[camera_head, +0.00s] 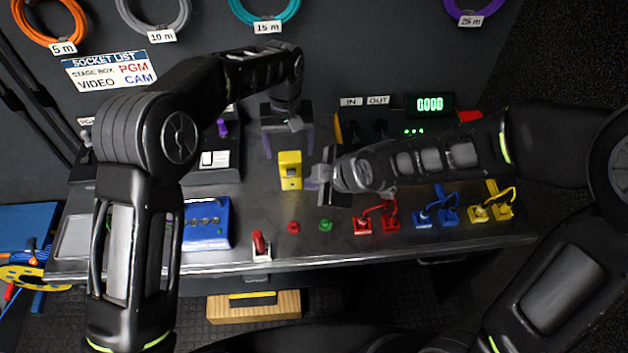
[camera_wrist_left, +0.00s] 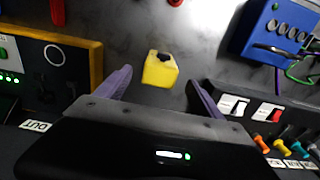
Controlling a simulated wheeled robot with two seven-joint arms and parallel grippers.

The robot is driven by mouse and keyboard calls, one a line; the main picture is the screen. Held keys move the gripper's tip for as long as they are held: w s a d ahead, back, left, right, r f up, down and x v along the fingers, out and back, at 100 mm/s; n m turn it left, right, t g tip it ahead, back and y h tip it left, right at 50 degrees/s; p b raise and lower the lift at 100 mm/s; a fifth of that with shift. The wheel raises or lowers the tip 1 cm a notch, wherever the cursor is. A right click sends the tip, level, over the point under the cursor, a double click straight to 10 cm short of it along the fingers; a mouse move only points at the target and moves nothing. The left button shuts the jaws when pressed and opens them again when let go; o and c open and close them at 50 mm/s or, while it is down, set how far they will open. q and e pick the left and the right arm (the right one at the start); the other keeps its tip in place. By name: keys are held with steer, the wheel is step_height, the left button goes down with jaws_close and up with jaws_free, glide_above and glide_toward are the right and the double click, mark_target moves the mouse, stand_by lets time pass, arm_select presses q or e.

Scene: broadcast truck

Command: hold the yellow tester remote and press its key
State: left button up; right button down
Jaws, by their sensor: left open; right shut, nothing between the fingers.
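The yellow tester remote (camera_head: 290,170) is on the dark worktop near its middle; it also shows in the left wrist view (camera_wrist_left: 160,69). My left gripper (camera_head: 289,150) is open behind the remote in the head view. In the left wrist view its purple fingers (camera_wrist_left: 159,79) stand to either side of the remote, with clear gaps. My right gripper (camera_head: 311,184) is shut and empty, its tips close to the remote's right side. I cannot tell if they touch it. The remote's key is too small to make out clearly.
A blue box (camera_head: 207,223) lies to the left. A red-handled switch (camera_head: 260,246), a red button (camera_head: 293,227) and a green button (camera_head: 325,225) are in front. A green display (camera_head: 430,104) stands behind.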

arm_select(q)
step_height(320, 180, up, 8)
steer(key=shift+s, duration=0.1)
stand_by(0.7)
